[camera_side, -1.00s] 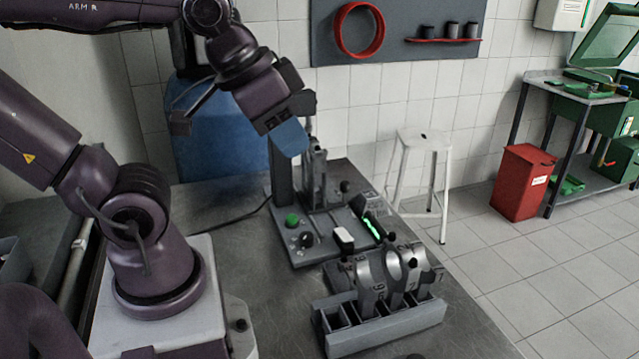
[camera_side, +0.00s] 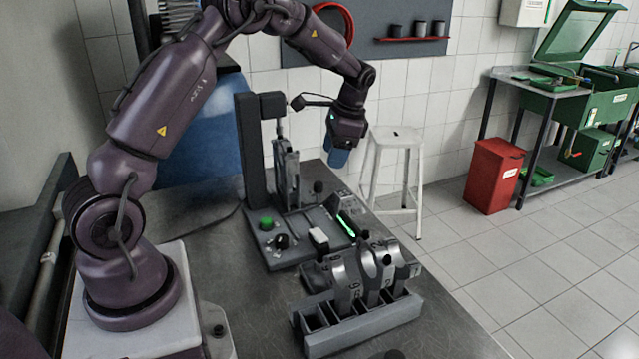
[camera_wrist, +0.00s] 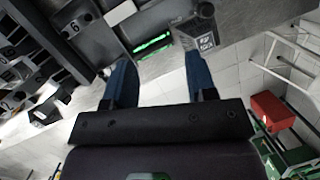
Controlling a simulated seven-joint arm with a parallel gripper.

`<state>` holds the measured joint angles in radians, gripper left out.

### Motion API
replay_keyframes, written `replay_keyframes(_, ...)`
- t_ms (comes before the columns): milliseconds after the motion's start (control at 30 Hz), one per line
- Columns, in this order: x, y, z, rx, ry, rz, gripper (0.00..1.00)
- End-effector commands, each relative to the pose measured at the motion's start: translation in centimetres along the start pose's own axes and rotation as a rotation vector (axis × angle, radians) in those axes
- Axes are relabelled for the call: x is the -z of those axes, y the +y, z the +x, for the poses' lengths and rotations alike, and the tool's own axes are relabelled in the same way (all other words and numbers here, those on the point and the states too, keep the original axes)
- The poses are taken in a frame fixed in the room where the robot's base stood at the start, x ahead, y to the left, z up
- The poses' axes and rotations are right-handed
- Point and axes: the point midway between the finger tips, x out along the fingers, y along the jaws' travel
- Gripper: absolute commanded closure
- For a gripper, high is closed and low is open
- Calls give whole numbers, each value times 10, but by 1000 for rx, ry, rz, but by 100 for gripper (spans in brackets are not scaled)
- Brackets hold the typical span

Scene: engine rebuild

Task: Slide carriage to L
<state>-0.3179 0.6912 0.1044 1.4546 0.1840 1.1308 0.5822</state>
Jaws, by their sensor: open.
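A grey bench machine (camera_side: 262,245) stands on the metal table, with an upright column, a green button (camera_side: 266,222) and a glowing green strip (camera_side: 347,224). A black knob (camera_side: 318,187) rises near its back right; I cannot tell for sure which part is the carriage. In the wrist view, the green strip (camera_wrist: 153,46) and a label plate with small lettering (camera_wrist: 207,42) lie beyond my fingers; no letter L is readable. My gripper (camera_side: 338,158) hangs right of the column, above the machine's right side. Its blue fingers (camera_wrist: 160,78) are apart, with nothing between them.
A grey rack (camera_side: 360,333) holding several numbered metal parts stands in front of the machine. Beyond the table's right edge are a white stool (camera_side: 396,140), a red bin (camera_side: 494,176) and a green workbench (camera_side: 570,100). The table's front left is mostly clear.

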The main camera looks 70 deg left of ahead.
Motion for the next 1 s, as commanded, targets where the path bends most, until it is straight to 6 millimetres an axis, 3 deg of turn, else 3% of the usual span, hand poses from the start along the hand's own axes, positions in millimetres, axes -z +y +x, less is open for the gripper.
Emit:
replay_keyframes(33,7,-15,17,3,-34,54,48)
replay_keyframes(133,18,-39,33,21,-81,185,48)
replay_keyframes(200,24,-51,33,39,-98,276,48)
replay_keyframes(300,28,-64,13,76,-100,392,48)
replay_keyframes(567,24,-63,18,58,-123,513,48)
replay_keyframes(1000,15,-70,102,56,-124,510,48)
